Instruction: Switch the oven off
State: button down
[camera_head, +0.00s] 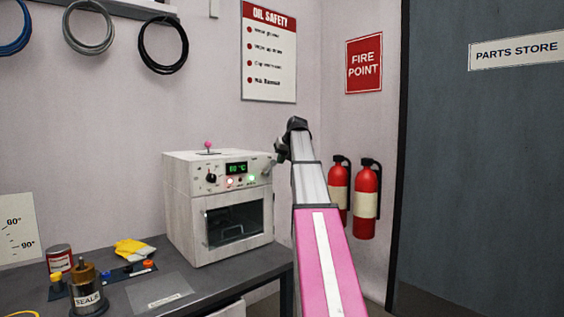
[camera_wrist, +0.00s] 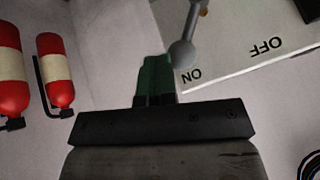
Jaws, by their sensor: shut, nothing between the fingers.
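The oven (camera_head: 182,205) is a pale box on the left bench with a dark window. Its display (camera_head: 236,168) is lit green and appears to read 60 °C; red and green lamps glow below. In the wrist view, a grey lever with a ball end (camera_wrist: 182,53) lies across the oven's pale panel (camera_wrist: 240,40), its ball beside the ON label (camera_wrist: 191,76). The OFF label (camera_wrist: 267,46) is farther right. My gripper (camera_wrist: 156,62) is shut and empty, its green fingertips just left of the ball; contact is unclear. In the head view my gripper (camera_head: 282,152) is by the oven's upper right side.
Two fire extinguishers (camera_head: 366,200) hang on the wall right of my arm. The bench (camera_head: 215,282) holds a red can (camera_head: 60,259), a seals pot (camera_head: 86,290) and yellow gloves (camera_head: 132,248). A grey door (camera_head: 480,170) stands at right.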

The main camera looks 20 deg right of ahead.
aim_at(272, 162)
jog(key=a+h, duration=0.1)
jog(key=s+a+r+n+t+h, duration=0.1)
jog(key=shift+a+r+h, duration=0.1)
jog(key=shift+a+h, duration=0.1)
jog(key=shift+h, duration=0.2)
jog(key=h, duration=0.1)
jog(key=a+t+h, duration=0.1)
jog(key=s+a+n, duration=0.1)
jog(key=shift+a+r+h, duration=0.25)
jog(key=shift+h, duration=0.15)
jog(key=a+n+t+h, duration=0.1)
jog(key=s+a+n+t+h, duration=0.1)
jog(key=a+h, duration=0.1)
jog(key=a+t+h, duration=0.1)
jog(key=shift+s+a+f+n+h, duration=0.2)
jog(key=shift+f+n+h, duration=0.1)
jog(key=shift+f+n, duration=0.1)
jog(key=shift+r, duration=0.1)
jog(key=shift+r, duration=0.75)
